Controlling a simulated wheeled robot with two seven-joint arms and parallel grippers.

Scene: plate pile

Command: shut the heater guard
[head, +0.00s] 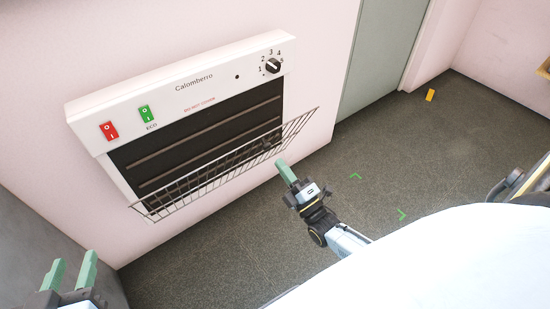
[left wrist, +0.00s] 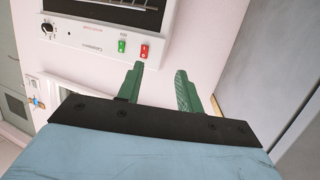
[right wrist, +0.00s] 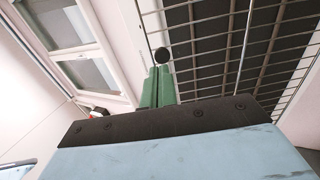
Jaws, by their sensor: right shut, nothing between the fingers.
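The wire heater guard (head: 205,178) is tilted out from the front of the white wall heater (head: 185,95), its top edge leaning away from the dark grille. My right gripper (head: 283,168) is shut and empty, close to the guard's outer edge near its right end; whether it touches cannot be told. In the right wrist view the green fingers (right wrist: 157,72) are together beside the guard's wires (right wrist: 220,60), with a round dark knob (right wrist: 162,54) just past their tips. My left gripper (head: 72,268) is open and empty at the lower left; it also shows in the left wrist view (left wrist: 158,72).
The heater carries a red switch (head: 108,130), a green switch (head: 146,114) and a dial (head: 272,66). A grey door (head: 378,50) is to the right. The dark floor (head: 420,150) has green corner marks and a small yellow object (head: 430,95).

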